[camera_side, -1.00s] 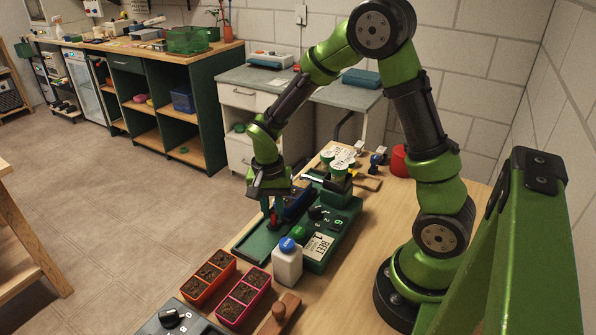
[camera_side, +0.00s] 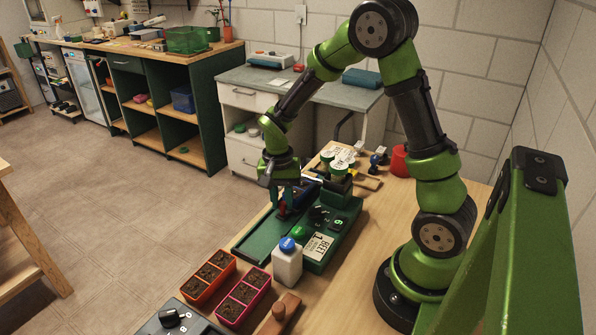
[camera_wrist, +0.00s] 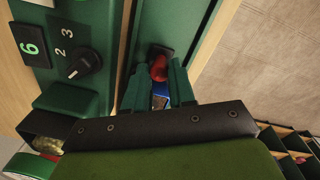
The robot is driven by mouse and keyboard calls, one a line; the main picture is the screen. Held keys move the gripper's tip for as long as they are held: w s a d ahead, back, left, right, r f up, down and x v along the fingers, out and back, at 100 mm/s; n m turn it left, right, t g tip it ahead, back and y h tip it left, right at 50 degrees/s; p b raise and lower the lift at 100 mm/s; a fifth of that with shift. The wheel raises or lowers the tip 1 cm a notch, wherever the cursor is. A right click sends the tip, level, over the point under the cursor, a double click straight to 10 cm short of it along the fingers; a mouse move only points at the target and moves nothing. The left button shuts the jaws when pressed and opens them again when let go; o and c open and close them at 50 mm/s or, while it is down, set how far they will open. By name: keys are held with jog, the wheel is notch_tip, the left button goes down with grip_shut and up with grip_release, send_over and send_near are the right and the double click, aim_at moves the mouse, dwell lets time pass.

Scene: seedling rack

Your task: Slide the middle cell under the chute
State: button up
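A blue rack (camera_side: 308,191) lies in the long green track, its far part close to the green housing with the white-topped jars (camera_side: 338,170). The rack also shows in the wrist view (camera_wrist: 160,92). A red knob (camera_side: 282,210) stands at its near end, and in the wrist view it sits between my fingers (camera_wrist: 158,68). My gripper (camera_side: 287,202) reaches down over the track, its fingers closed in on both sides of the knob. The rack's separate cells and the chute mouth are hidden or too small to tell.
A control panel with a dial and a lit 6 (camera_side: 338,224) runs along the track's right side. A white bottle with a blue cap (camera_side: 287,262) stands near its front. Soil-filled orange (camera_side: 196,298) and pink (camera_side: 248,308) trays stand in front. The near track floor is bare.

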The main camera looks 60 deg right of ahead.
jog(key=o, duration=0.4)
jog(key=shift+c, duration=0.2)
notch_tip(320, 180, up, 17)
jog(key=shift+w+a, duration=0.2)
jog(key=shift+w, duration=0.1)
jog(key=shift+f, duration=0.1)
jog(key=s+a+r+n+t+y, duration=0.2)
jog(key=s+a+r+n+t, duration=0.2)
jog(key=s+a+n+t, duration=0.3)
jog(key=s+a+n, duration=0.1)
jog(key=s+a, duration=0.1)
jog(key=s, duration=0.3)
jog(key=shift+s+a+n+t, duration=0.25)
jog(key=shift+a+n+t, duration=0.05)
jog(key=shift+a+t, duration=0.1)
